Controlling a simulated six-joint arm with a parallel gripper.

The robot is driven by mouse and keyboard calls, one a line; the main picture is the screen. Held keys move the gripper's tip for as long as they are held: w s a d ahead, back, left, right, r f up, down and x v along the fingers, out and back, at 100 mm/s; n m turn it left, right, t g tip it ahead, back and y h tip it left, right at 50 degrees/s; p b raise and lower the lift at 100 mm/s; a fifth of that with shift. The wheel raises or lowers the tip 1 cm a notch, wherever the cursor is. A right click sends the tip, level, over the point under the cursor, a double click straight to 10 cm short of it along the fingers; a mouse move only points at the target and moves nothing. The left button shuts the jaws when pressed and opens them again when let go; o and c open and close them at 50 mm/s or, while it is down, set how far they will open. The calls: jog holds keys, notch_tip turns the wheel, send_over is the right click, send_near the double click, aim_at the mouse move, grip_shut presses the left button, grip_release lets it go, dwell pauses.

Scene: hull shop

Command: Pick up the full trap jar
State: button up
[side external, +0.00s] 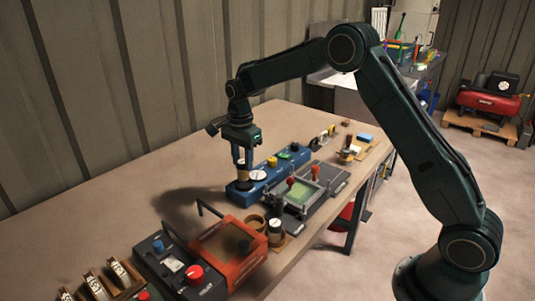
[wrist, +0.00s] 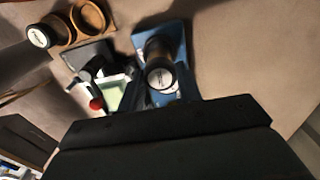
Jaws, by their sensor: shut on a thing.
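A dark brown jar (side external: 243,177) with a pale cap is at the left end of the long blue unit (side external: 272,171). My gripper (side external: 240,160) points straight down over it and is shut on it. In the wrist view the jar (wrist: 160,77) shows its round white-labelled top, with the blue unit (wrist: 172,36) behind it.
A grey fixture with a green panel and red knobs (side external: 302,193) lies close right of the blue unit. An orange-framed box (side external: 226,252) and a dark control box with a red button (side external: 178,270) stand in front. The table behind, toward the wall, is bare.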

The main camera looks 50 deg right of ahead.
aim_at(242, 162)
jog(key=shift+r, duration=2.2)
jog(key=shift+a, duration=0.1)
